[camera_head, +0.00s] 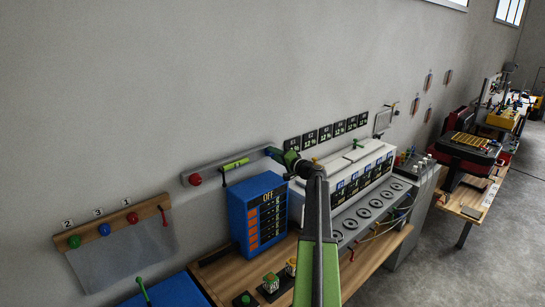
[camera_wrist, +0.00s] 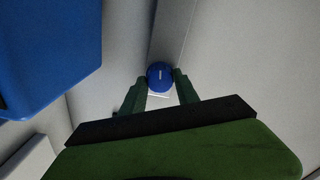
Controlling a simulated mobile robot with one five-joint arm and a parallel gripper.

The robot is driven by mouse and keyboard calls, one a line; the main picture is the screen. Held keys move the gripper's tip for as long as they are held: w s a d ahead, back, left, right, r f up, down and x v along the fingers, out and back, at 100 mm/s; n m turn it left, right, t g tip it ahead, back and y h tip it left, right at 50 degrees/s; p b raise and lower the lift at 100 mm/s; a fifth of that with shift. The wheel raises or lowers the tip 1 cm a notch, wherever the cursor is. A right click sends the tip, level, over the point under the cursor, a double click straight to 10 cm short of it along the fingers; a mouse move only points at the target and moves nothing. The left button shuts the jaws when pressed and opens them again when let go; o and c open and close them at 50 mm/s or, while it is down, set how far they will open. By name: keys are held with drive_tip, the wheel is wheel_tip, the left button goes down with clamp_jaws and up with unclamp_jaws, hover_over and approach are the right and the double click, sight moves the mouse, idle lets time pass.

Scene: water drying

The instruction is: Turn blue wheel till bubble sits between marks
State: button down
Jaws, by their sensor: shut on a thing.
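The blue wheel (camera_wrist: 160,74) sits between the two dark green fingers of my gripper (camera_wrist: 161,80) in the wrist view. It has a short white line on its face. In the head view my gripper (camera_head: 277,157) reaches the right end of a grey bar on the wall and largely hides the wheel. My gripper is shut on the wheel. A green vial (camera_head: 236,164) sits on the middle of the grey bar (camera_head: 211,171). Its bubble and marks are too small to make out.
A red knob (camera_head: 195,180) is at the bar's left end. A blue cabinet marked OFF (camera_head: 258,213) stands below, close to my arm; its blue side (camera_wrist: 45,50) fills the wrist view's upper left. A white machine (camera_head: 345,176) stands to the right.

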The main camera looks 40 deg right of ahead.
drive_tip(key=c, duration=0.9)
unclamp_jaws()
drive_tip(key=s+a, duration=0.1)
drive_tip(key=s, duration=1.6)
drive_tip(key=shift+s, duration=0.15)
drive_tip(key=shift+a+f, duration=0.1)
